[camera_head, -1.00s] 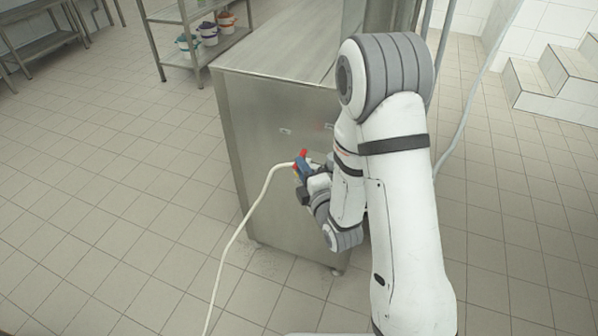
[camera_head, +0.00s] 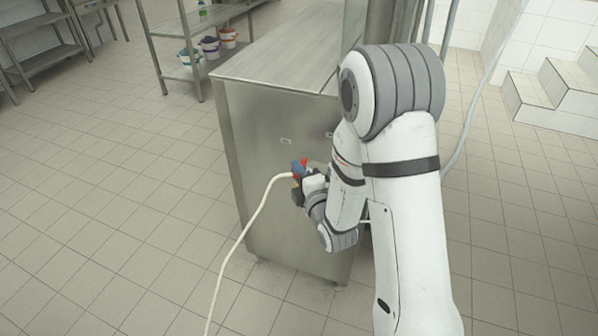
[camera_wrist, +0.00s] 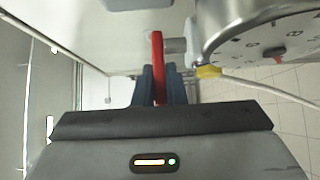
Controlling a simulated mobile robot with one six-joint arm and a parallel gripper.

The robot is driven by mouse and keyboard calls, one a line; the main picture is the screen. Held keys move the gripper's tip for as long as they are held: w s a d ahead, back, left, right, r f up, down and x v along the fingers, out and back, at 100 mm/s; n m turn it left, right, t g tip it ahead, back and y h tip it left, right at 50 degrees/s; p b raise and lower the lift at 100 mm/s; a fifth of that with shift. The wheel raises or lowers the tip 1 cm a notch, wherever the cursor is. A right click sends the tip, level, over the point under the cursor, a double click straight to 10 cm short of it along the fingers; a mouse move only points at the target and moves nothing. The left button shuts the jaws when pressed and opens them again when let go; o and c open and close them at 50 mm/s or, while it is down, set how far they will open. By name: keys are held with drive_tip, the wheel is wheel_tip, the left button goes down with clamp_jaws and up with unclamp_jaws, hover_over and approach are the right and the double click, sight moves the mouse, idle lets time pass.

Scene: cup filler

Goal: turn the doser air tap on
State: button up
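The air tap's red lever (camera_wrist: 158,62) stands upright in the wrist view, in front of a grey metal fitting (camera_wrist: 175,46). The blue fingers of my gripper (camera_wrist: 158,90) are close together with the lever's lower part between them, and they appear to press on both its sides. In the head view my gripper (camera_head: 300,168) is at the side of the steel cabinet (camera_head: 262,205), beside red tap parts (camera_head: 304,162). The tap's body is largely hidden there by my gripper and wrist.
A round metal gauge (camera_wrist: 265,45) and a yellow fitting (camera_wrist: 208,72) are close on the right in the wrist view. A pale hose (camera_head: 240,235) runs from the tap to the floor. A shelf with buckets (camera_head: 210,47) stands behind; the floor at left is clear.

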drive_tip(key=shift+a+f+h+b, duration=0.15)
drive_tip(key=shift+h+b, duration=0.15)
drive_tip(key=shift+b, duration=0.15)
clamp_jaws()
drive_tip(key=shift+w+a+m+g+h+p, duration=0.3)
drive_tip(key=shift+w+m+g+h+p, duration=0.85)
drive_tip(key=shift+m+h, duration=2.3)
drive_tip(key=shift+w+a+m+g+h+p, duration=0.4)
drive_tip(key=shift+m+g+h+p, duration=1.75)
drive_tip(key=shift+h, duration=2.2)
drive_tip(key=shift+w+a+m+g+h+p, duration=0.25)
drive_tip(key=shift+w+m+g+h+p, duration=0.75)
drive_tip(key=shift+m+h, duration=2.65)
drive_tip(key=shift+s+h, duration=0.15)
drive_tip(key=shift+h, duration=0.1)
drive_tip(key=shift+o, duration=1.9)
unclamp_jaws()
drive_tip(key=shift+d, duration=0.1)
